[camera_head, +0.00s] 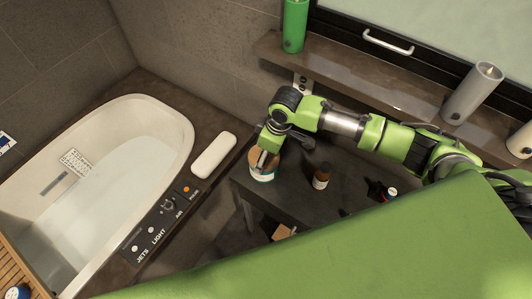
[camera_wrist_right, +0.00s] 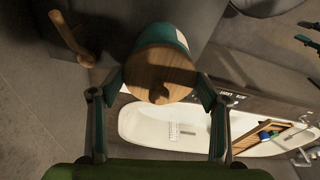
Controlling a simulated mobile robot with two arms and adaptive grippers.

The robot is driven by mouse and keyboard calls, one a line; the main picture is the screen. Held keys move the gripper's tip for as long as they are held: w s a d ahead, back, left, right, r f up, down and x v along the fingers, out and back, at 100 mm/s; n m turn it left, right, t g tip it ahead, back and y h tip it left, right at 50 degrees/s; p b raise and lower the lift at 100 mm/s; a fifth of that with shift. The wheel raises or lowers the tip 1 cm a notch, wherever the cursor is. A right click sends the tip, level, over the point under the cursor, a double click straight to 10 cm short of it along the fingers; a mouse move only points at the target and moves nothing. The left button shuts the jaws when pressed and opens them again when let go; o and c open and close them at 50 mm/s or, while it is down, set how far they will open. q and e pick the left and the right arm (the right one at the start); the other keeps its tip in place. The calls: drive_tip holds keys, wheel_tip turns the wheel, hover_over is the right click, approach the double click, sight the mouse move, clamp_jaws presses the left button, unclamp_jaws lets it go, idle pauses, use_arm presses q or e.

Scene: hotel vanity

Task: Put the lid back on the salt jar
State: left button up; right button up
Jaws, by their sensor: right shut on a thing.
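The salt jar (camera_head: 262,176), pale with a teal band, stands near the left end of the dark table. Its teal side also shows in the right wrist view (camera_wrist_right: 164,34). The round wooden lid (camera_wrist_right: 160,75) is between the fingers of my right gripper (camera_wrist_right: 158,92), which is shut on it. In the head view the gripper (camera_head: 268,150) is directly over the jar, with the lid (camera_head: 266,159) at the jar's mouth. I cannot tell whether the lid is seated or slightly above the rim. My left gripper is not in view.
A brown bottle (camera_head: 321,177) and a small dark bottle with a white cap (camera_head: 391,192) stand on the dark table (camera_head: 290,190) right of the jar. The bathtub (camera_head: 110,180) is to the left. A shelf with candles (camera_head: 472,92) runs behind my right arm.

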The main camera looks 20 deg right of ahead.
drive_tip(key=shift+p, duration=0.45)
idle(0.6)
drive_tip(key=o, duration=1.3)
drive_tip(key=o, duration=0.3)
drive_tip(key=shift+r, duration=0.1)
drive_tip(key=shift+r+p, duration=3.45)
drive_tip(key=shift+p, duration=0.5)
